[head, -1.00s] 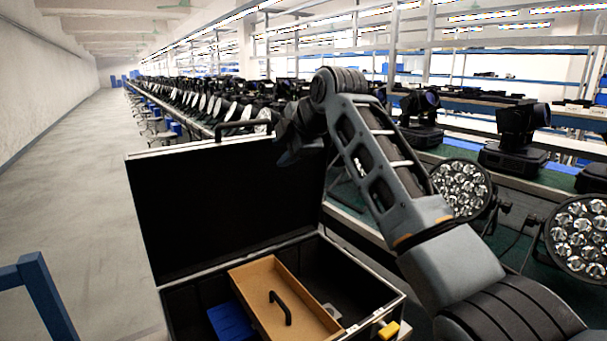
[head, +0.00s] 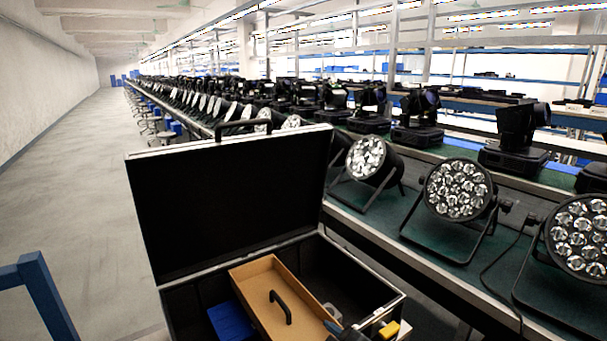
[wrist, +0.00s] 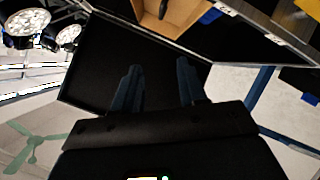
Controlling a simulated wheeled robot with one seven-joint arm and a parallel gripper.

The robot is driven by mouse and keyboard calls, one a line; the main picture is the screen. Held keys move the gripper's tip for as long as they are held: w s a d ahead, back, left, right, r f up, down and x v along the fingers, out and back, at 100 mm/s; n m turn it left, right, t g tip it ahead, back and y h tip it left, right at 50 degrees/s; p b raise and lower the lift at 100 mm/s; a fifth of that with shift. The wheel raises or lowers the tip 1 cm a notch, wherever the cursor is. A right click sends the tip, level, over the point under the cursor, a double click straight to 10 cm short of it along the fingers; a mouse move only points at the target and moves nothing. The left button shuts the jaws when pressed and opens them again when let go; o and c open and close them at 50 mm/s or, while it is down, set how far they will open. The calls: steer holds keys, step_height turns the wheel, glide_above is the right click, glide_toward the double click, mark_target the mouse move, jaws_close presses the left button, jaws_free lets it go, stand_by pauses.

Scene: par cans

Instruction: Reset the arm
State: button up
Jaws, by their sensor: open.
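My gripper (wrist: 160,75) shows in the wrist view with its two fingers spread apart. Nothing is between the fingers. Behind them in that view is the dark open lid (wrist: 95,60) of the black case.
The black case (head: 225,205) stands open, holding a wooden tray (head: 255,300) with a black handle and a blue item (head: 231,321). A yellow item (head: 389,329) is at its right corner. Par cans (head: 458,190) line the green bench. The left aisle is clear.

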steer(key=s+d+f+m+t+h, duration=0.15)
steer(key=s+d+m, duration=0.3)
steer(key=s, duration=0.85)
steer(key=s+d+f+m+t+h, duration=0.1)
steer(key=s+d+f+m+h, duration=0.15)
steer(key=s+d, duration=0.7)
steer(key=s+d+r+m, duration=0.1)
steer(key=s+r, duration=0.3)
steer(key=s, duration=0.3)
steer(key=s+d+r+m+h, duration=0.1)
steer(key=s+r+m, duration=0.1)
steer(key=s+r, duration=0.3)
steer(key=s+d+r+m, duration=0.1)
steer(key=s+r, duration=0.3)
steer(key=s, duration=0.7)
steer(key=shift+d+r+m+t, duration=0.2)
steer(key=shift+m+t, duration=0.15)
steer(key=shift+m, duration=0.35)
